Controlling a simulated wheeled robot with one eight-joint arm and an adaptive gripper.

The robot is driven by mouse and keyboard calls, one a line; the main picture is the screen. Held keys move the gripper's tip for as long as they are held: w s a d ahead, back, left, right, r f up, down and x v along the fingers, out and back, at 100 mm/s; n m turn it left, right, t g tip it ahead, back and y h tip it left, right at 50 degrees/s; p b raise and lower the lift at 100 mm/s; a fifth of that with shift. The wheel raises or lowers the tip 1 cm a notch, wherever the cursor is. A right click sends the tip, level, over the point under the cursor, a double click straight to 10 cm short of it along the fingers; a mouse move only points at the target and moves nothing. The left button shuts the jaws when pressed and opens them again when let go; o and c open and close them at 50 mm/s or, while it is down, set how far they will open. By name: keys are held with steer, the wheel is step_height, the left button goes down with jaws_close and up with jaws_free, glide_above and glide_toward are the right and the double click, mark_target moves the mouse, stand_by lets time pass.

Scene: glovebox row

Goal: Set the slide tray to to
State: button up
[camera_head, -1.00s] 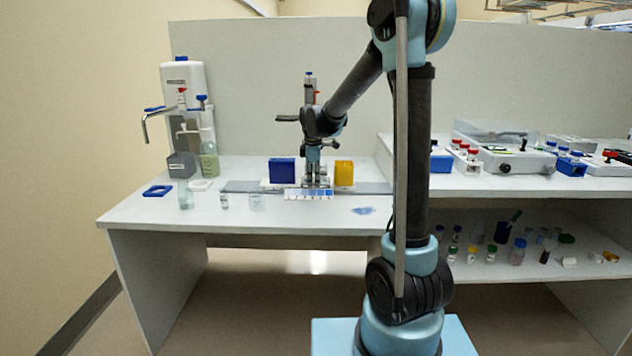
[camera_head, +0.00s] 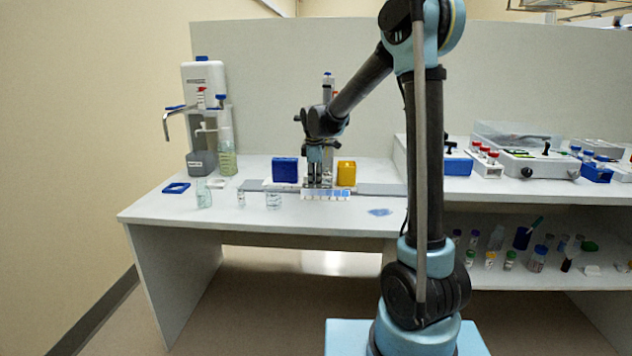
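The slide tray (camera_head: 283,187) is a low white plate on a grey rail (camera_head: 380,189) on the left bench. It carries a blue box (camera_head: 285,170) at its left and a yellow box (camera_head: 346,174) at its right. A strip with white and blue fields (camera_head: 326,195) lies in front of it; any markings are too small to read. My gripper (camera_head: 319,184) points down between the two boxes, low at the tray. Its fingertips and whatever lies between them are too small to make out, so its grip is unclear.
A raised bench with instruments (camera_head: 525,163) is at right. A blue patch (camera_head: 380,212) lies on the front bench.

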steer(key=shift+r, duration=0.1)
step_height(320, 180, up, 12)
steer(key=s, duration=0.2)
steer(key=shift+f, duration=0.25)
steer(key=shift+s, duration=0.1)
steer(key=s+d+f+m, duration=0.3)
steer(key=s+d+m, duration=0.5)
steer(key=s+d, duration=0.9)
steer(key=s+d+f+m, duration=0.4)
steer(key=s+f, duration=0.3)
steer(key=s, duration=0.2)
steer(key=s+d+f+m, duration=0.4)
steer(key=s+f, duration=0.3)
steer(key=s, duration=0.3)
steer(key=shift+f+m, duration=0.35)
steer(key=shift+m, duration=0.45)
